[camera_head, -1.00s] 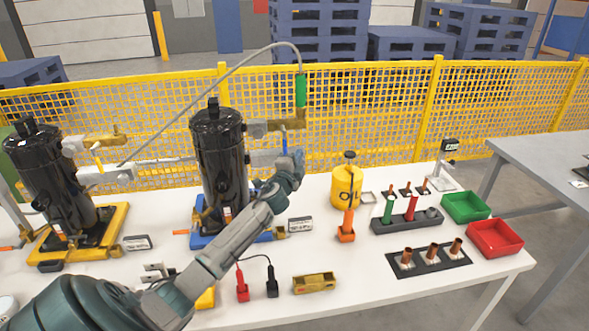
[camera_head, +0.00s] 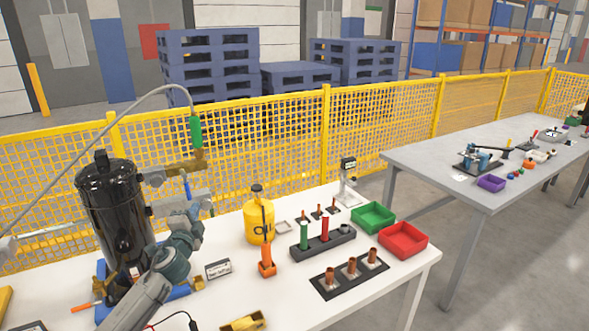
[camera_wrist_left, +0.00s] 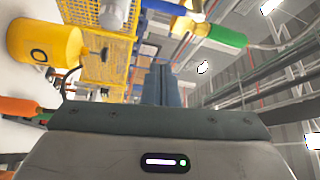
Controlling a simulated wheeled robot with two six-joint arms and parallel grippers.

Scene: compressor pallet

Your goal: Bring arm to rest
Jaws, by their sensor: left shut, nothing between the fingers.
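My left arm comes in from the bottom left in the head view. Its gripper (camera_head: 193,212) is raised beside the black compressor (camera_head: 115,210), on its right side, near the grey fitting there. In the left wrist view the two dark fingers of the gripper (camera_wrist_left: 163,82) are together, with nothing between them. The arm covers the lower right part of the compressor and part of its blue base (camera_head: 178,290). My right gripper is not in view.
On the white table (camera_head: 300,305) stand a yellow oil can (camera_head: 259,218), an orange-handled tool (camera_head: 267,262), a dark rack (camera_head: 322,240), a copper-piece holder (camera_head: 340,284), a green bin (camera_head: 373,216) and a red bin (camera_head: 402,239). A yellow fence (camera_head: 325,150) runs behind. A grey table (camera_head: 440,165) stands right.

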